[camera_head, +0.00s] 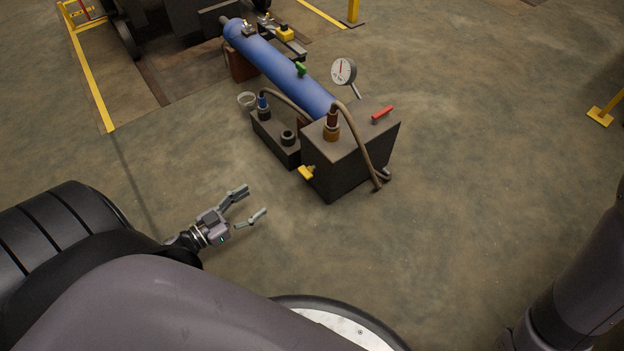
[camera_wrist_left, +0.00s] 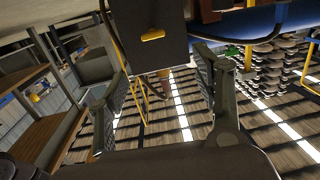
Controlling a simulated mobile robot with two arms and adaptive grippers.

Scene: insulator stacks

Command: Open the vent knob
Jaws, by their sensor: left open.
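A dark metal box (camera_head: 345,160) with a blue cylinder (camera_head: 280,68) behind it stands on the floor. A small yellow knob (camera_head: 306,172) sticks out low on the box's left side. In the left wrist view a yellow handle (camera_wrist_left: 152,36) shows on the dark box face, ahead of the fingers. A green knob (camera_head: 301,69) sits on the cylinder and a red handle (camera_head: 382,114) on the box top. I cannot tell which is the vent knob. My left gripper (camera_head: 252,201) is open and empty, left of the box and apart from it. My right gripper is out of view.
A round gauge (camera_head: 343,72) stands above the box, and a brown hose (camera_head: 360,140) loops down its front. A small dark block (camera_head: 275,139) lies beside the box. The floor (camera_head: 480,200) to the right is clear. Stacked discs (camera_wrist_left: 285,75) show in the left wrist view.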

